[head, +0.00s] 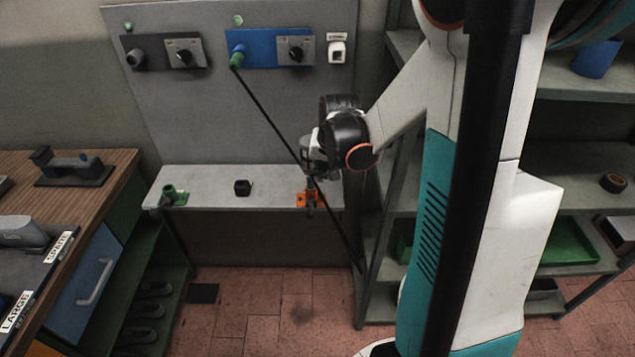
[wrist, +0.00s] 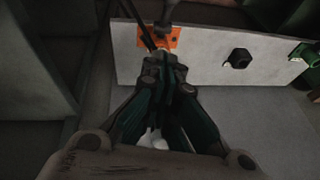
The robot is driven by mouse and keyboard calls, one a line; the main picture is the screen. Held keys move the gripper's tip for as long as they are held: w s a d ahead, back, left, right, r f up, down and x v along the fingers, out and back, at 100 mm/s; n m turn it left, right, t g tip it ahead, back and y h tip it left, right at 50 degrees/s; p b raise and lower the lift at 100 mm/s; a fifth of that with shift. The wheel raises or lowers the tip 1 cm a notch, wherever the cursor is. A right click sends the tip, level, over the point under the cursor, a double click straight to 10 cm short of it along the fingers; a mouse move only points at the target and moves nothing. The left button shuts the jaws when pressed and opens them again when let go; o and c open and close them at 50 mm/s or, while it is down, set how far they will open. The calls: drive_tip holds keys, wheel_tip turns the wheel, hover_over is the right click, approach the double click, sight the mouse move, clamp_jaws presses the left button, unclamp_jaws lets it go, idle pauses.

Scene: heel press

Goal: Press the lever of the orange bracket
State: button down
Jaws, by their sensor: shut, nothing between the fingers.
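The orange bracket (head: 300,200) sits at the right end of the grey shelf (head: 215,178) on the back panel. In the wrist view its orange plate (wrist: 180,38) shows at the top, partly hidden by my fingertips. A dark post, perhaps its lever (wrist: 168,14), rises beyond the fingertips. My gripper (head: 312,190) is shut and empty, pointing down right at the bracket. In the wrist view my gripper (wrist: 165,62) overlaps the bracket's near edge. I cannot tell whether the fingertips touch it.
A black block (head: 242,187) and a green bracket (head: 174,195) stand farther left on the shelf. A thin black rod (head: 265,112) slants from the blue panel (head: 255,50) behind my gripper. A shelving rack (head: 575,160) is at the right, a wooden bench (head: 105,165) at the left.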

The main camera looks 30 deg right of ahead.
drive_tip(key=b, duration=0.3)
hover_over(312, 204)
drive_tip(key=s, duration=0.1)
wheel_tip(312, 204, down, 8)
drive_tip(key=f, duration=0.1)
drive_tip(key=f+b, duration=0.1)
drive_tip(key=s+f, duration=0.1)
drive_tip(key=f, duration=0.1)
drive_tip(key=shift+a, duration=0.3)
drive_tip(key=shift+r, duration=0.1)
